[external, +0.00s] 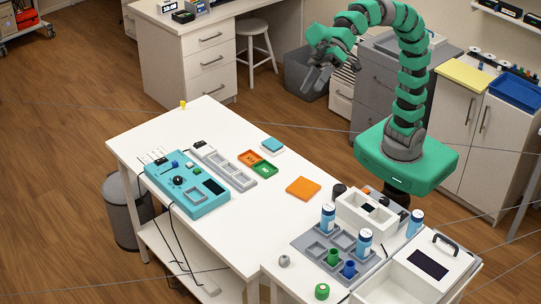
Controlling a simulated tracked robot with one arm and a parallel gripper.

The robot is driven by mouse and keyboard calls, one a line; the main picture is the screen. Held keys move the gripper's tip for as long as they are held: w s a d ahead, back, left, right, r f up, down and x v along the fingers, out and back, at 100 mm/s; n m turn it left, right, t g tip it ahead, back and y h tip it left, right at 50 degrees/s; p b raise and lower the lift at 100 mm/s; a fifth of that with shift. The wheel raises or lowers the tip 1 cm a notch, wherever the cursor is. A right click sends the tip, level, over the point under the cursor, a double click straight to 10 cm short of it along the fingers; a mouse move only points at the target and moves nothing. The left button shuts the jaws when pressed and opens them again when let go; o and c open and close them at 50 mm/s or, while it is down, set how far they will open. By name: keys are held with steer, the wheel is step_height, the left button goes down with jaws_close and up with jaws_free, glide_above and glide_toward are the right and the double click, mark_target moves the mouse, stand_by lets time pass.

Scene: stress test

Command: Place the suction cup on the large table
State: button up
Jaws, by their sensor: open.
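The large white table (250,225) stands in the middle of the external view. I cannot tell for sure which item is the suction cup. A small grey rounded piece (284,261) sits on the front table (305,282), and a small yellow piece (183,104) stands at the large table's far corner. My gripper (316,78) is open with nothing visible in it. It is raised in the air at the upper middle, apart from both pieces.
A teal control box (205,203), a grey tray (222,167), coloured cards and an orange block (303,188) lie on the large table. Bottles, cups and a white box (367,215) crowd the front table. The large table's front middle is clear.

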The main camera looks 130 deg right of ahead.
steer(key=shift+o, duration=0.6)
steer(key=s+d+r+n+t+h, duration=0.2)
steer(key=s+r+n+t, duration=0.2)
steer(key=s+r, duration=0.6)
steer(key=shift+s+r+n+h, duration=0.15)
steer(key=shift+s+n+h, duration=0.25)
steer(key=shift+s, duration=0.65)
steer(key=shift+w, duration=0.2)
